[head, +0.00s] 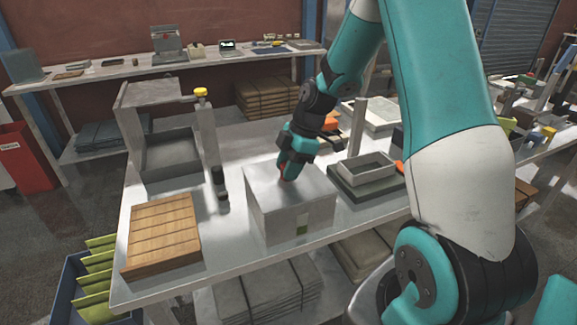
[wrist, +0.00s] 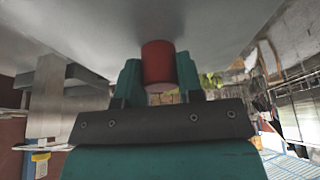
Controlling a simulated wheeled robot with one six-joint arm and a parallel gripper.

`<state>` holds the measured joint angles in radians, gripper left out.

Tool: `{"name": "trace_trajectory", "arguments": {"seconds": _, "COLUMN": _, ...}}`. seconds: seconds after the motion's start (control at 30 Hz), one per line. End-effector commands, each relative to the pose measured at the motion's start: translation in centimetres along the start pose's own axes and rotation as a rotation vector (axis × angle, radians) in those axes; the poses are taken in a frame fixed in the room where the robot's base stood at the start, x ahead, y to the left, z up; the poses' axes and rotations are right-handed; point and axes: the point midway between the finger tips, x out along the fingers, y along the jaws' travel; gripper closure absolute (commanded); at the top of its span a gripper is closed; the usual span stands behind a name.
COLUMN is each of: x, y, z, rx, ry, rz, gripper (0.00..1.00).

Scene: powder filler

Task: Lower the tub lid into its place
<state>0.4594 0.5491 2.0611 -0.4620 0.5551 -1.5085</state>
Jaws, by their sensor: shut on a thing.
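The lid's red knob (wrist: 158,65) is a short cylinder between my gripper's teal fingers in the wrist view. My gripper (head: 288,166) points down over the lid and is shut on this knob. The lid's grey underside or top surface fills the upper wrist view (wrist: 230,25). The tub's far rim is hidden.
A slatted wooden box (head: 162,235) lies at the table's front left. A grey frame stand (head: 168,150) with a yellow knob (head: 200,92) is behind it. A small open grey tray (head: 366,168) on a dark base sits right of the tub. Bare table separates these.

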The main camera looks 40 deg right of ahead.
Motion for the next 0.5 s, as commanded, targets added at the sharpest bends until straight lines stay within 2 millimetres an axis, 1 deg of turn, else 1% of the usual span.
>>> {"name": "trace_trajectory", "arguments": {"seconds": 0.4, "x": -0.02, "y": 0.01, "z": -0.01, "rx": 0.000, "ry": 0.000, "rz": 0.000, "gripper": 0.95}}
{"name": "trace_trajectory", "arguments": {"seconds": 0.43, "x": -0.02, "y": 0.01, "z": -0.01, "rx": 0.000, "ry": 0.000, "rz": 0.000, "gripper": 0.59}}
{"name": "trace_trajectory", "arguments": {"seconds": 0.47, "x": -0.02, "y": 0.01, "z": -0.01, "rx": 0.000, "ry": 0.000, "rz": 0.000, "gripper": 0.52}}
{"name": "trace_trajectory", "arguments": {"seconds": 0.5, "x": -0.02, "y": 0.01, "z": -0.01, "rx": 0.000, "ry": 0.000, "rz": 0.000, "gripper": 0.43}}
